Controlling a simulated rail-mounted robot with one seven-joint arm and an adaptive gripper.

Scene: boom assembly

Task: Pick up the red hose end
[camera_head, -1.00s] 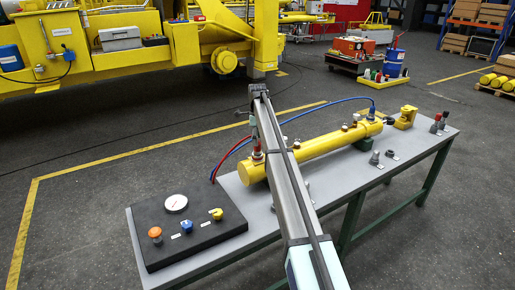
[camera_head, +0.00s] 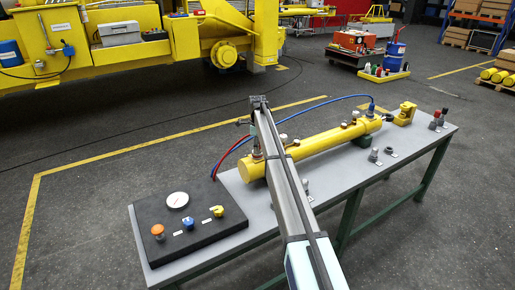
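The red hose (camera_head: 232,147) rises from behind the black gauge panel (camera_head: 180,235) and arcs up to the right. Its upper end is near the left side of my arm, close to the yellow cylinder's left port. A grey fitting (camera_head: 257,149) shows on that port. My gripper (camera_head: 244,123) is small and dark, left of my arm's far end and just above the red hose's upper end. My arm hides part of this area. I cannot tell whether the fingers are open or touch the hose. The yellow cylinder (camera_head: 325,143) lies along the grey bench (camera_head: 345,178).
The blue hose (camera_head: 318,106) arcs over the cylinder to its right port. The panel carries a gauge (camera_head: 177,200) and orange, blue and yellow knobs. Loose grey fittings (camera_head: 374,154) and a yellow bracket (camera_head: 405,113) stand on the right half of the bench.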

